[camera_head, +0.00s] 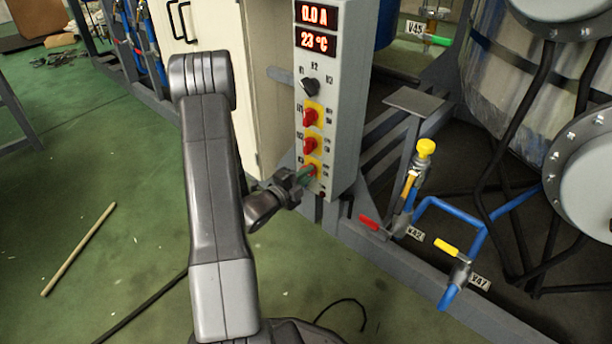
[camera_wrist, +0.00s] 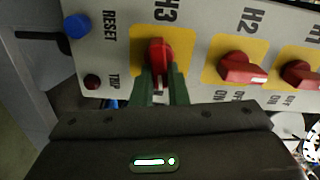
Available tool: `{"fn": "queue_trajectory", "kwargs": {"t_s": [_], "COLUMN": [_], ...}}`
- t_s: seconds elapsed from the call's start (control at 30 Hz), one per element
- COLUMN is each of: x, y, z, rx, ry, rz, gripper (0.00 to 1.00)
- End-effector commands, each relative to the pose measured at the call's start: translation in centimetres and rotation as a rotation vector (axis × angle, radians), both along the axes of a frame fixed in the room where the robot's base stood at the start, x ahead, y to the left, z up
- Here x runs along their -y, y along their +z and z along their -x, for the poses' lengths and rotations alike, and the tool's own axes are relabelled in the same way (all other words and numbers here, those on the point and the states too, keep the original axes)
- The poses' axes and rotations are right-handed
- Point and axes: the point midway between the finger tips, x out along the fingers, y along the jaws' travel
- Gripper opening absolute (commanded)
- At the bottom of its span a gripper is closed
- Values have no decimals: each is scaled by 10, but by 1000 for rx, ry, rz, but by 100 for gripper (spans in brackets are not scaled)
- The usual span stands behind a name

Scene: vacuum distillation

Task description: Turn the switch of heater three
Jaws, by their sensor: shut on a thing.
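The heater three switch is a red knob on a yellow plate marked H3; it shows in the wrist view (camera_wrist: 157,57) and is the lowest of three red knobs in the head view. My gripper (camera_wrist: 160,78) has its green fingers shut on this knob, one on each side. In the head view my gripper (camera_head: 306,174) reaches the lower part of the grey control panel (camera_head: 338,110) from the left. The fingers hide part of the knob.
The H2 knob (camera_wrist: 240,70) and H1 knob (camera_wrist: 299,73) sit beside it. A blue RESET button (camera_wrist: 76,26) and dark red button (camera_wrist: 92,82) are at the panel's end. Valve pipes (camera_head: 440,205) stand right of the panel. Green floor is open at left, with a wooden stick (camera_head: 78,249).

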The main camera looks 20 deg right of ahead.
Motion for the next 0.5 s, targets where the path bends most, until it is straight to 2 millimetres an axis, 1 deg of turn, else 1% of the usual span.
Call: {"fn": "queue_trajectory", "kwargs": {"t_s": [0.23,0.5], "x": [0,0], "y": [-3,-3], "z": [1,1], "rx": [121,180], "ry": [0,-1], "rz": [-52,-77], "gripper": [0,0]}}
